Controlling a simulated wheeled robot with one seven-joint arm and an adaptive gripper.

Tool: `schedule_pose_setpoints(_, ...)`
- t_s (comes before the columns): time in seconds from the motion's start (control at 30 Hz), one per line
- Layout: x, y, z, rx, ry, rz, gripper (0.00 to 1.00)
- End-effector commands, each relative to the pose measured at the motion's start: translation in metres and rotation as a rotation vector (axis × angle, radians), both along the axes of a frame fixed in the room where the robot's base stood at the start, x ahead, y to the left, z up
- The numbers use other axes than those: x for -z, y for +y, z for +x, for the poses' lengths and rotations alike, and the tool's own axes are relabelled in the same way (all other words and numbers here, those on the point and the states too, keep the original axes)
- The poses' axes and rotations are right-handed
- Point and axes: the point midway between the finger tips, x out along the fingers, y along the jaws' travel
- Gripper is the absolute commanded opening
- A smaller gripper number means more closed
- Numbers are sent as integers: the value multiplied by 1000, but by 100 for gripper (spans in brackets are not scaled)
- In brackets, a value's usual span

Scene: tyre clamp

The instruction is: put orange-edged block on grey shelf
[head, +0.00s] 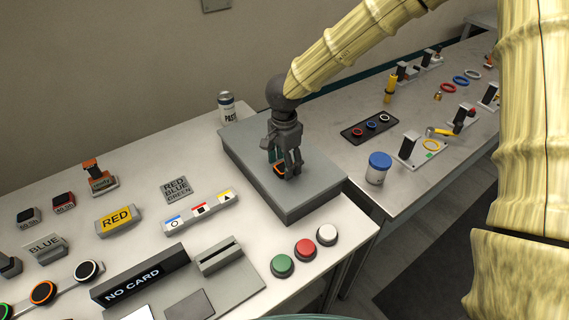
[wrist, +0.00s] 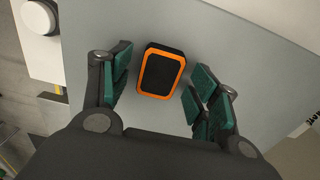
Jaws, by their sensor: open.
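The orange-edged block (wrist: 161,72) is black on top with an orange rim. It lies on the flat top of the grey shelf (wrist: 255,45), between the spread fingers of my gripper (wrist: 158,92) in the wrist view. A gap shows on each side of it, so the fingers do not touch it in that view. In the head view my gripper (head: 288,172) points down at the grey shelf (head: 312,200), and the block (head: 279,169) shows partly behind the fingers. My gripper is open.
A paste can (head: 227,107) stands behind the shelf. Green (head: 282,265), red (head: 305,249) and white (head: 327,234) buttons sit in front of it. A blue-lidded jar (head: 377,168) stands on the table to the right. The shelf's front part is bare.

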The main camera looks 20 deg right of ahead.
Motion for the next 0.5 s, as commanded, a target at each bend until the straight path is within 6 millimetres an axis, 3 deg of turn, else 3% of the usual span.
schedule_pose_setpoints(0.5,-87,0,1,2,-3,3,61)
